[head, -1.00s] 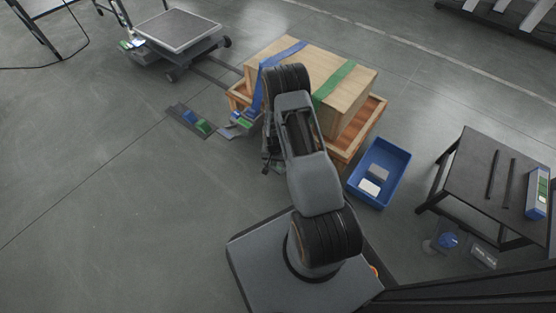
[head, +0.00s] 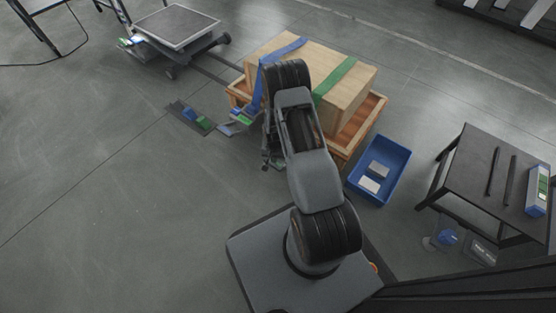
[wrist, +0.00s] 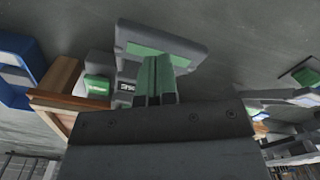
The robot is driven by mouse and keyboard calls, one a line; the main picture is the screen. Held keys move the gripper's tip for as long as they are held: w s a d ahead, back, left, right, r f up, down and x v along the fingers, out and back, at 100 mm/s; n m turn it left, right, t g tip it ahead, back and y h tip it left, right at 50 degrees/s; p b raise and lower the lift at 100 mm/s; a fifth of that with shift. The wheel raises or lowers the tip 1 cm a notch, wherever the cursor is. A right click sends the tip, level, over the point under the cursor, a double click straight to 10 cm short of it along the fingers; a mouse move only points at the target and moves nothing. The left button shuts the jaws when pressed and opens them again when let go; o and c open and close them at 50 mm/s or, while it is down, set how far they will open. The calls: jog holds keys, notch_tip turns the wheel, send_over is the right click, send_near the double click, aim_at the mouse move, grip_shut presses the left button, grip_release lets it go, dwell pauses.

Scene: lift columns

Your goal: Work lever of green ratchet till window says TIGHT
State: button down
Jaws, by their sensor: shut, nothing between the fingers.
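The green strap (head: 334,82) runs over the wooden box (head: 310,66). The green ratchet is hidden behind my arm in the head view. In the wrist view its body, with a green label (wrist: 97,85), sits beside a wooden edge. A small dark plate with white lettering (wrist: 126,87) is next to it, too small to read. A grey lever with a green stripe (wrist: 160,50) stands out above. My gripper (wrist: 158,62) has its two fingers together and empty, tips overlapping the lever in the picture; I cannot tell if they touch.
A blue strap (head: 282,52) and its ratchet (head: 240,118) are left of my arm. The box stands on a wooden pallet (head: 372,112). A blue bin (head: 398,160) is on the right, with a dark table (head: 470,165) beyond. The left floor is mostly clear.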

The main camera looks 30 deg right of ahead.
jog(key=shift+f+b, duration=1.65)
jog(key=shift+f, duration=1)
jog(key=shift+r+p, duration=2.35)
jog(key=shift+r, duration=0.85)
jog(key=shift+f+b, duration=2.15)
jog(key=shift+f, duration=0.45)
jog(key=shift+d+r, duration=0.1)
jog(key=shift+r, duration=0.05)
jog(key=shift+r+p, duration=1.95)
jog(key=shift+r, duration=0.45)
